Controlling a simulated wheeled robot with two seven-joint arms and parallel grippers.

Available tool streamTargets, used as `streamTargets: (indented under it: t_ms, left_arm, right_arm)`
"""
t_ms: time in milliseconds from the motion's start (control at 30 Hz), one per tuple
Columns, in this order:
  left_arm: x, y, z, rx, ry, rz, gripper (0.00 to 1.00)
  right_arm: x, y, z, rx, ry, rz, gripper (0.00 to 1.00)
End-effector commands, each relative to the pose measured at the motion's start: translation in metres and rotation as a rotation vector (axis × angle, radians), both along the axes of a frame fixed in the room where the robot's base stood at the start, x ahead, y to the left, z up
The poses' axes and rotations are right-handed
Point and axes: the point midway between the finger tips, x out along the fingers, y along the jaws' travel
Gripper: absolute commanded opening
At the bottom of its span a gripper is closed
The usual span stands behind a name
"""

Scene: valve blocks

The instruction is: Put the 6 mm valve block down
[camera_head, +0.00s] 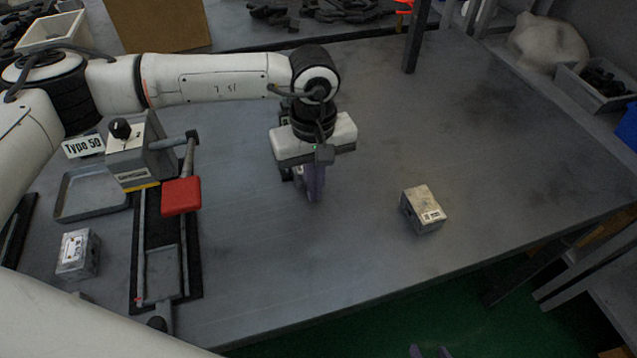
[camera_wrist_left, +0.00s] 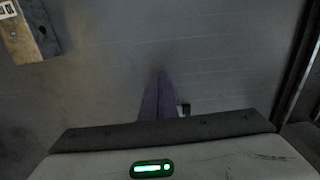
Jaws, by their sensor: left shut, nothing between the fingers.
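One valve block (camera_head: 423,212), silver with a tan labelled top, sits on the table right of my left gripper. A valve block also shows at the top left of the left wrist view (camera_wrist_left: 28,32). A second silver valve block (camera_head: 77,254) with a white label stands at the left of the table. The labels are too small to read, so I cannot tell which is the 6 mm one. My left gripper (camera_head: 314,196) is shut and empty over the mid table; its purple fingers meet in the left wrist view (camera_wrist_left: 158,98). My right gripper (camera_head: 430,351) shows only two separated purple fingertips at the bottom edge.
A fixture with a grey box (camera_head: 138,158), a red block (camera_head: 181,196) and rails stands left of my left gripper. A shallow grey tray (camera_head: 92,196) lies beside it. A dark post (camera_head: 416,38) rises at the back. The table around the right block is clear.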

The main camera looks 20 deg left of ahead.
Motion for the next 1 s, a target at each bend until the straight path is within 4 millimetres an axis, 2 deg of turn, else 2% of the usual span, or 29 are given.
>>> streamTargets:
  t_ms: [200,500,733,1000]
  left_arm:
    - [0.01,0.008,0.0,0.0,0.001,0.0,0.0]
    - [0.01,0.008,0.0,-0.001,0.001,0.0,0.0]
    - [0.028,0.02,-0.005,-0.001,-0.001,0.004,0.0]
    - [0.031,0.024,-0.001,0.0,0.003,-0.001,0.0]
  right_arm:
    - [0.002,-0.002,0.0,-0.002,0.0,-0.004,0.38]
    - [0.002,-0.002,0.0,-0.003,-0.001,-0.003,0.38]
    - [0.003,-0.001,-0.014,-0.005,-0.005,0.003,0.38]
    - [0.005,0.005,-0.006,0.002,-0.014,0.012,0.38]
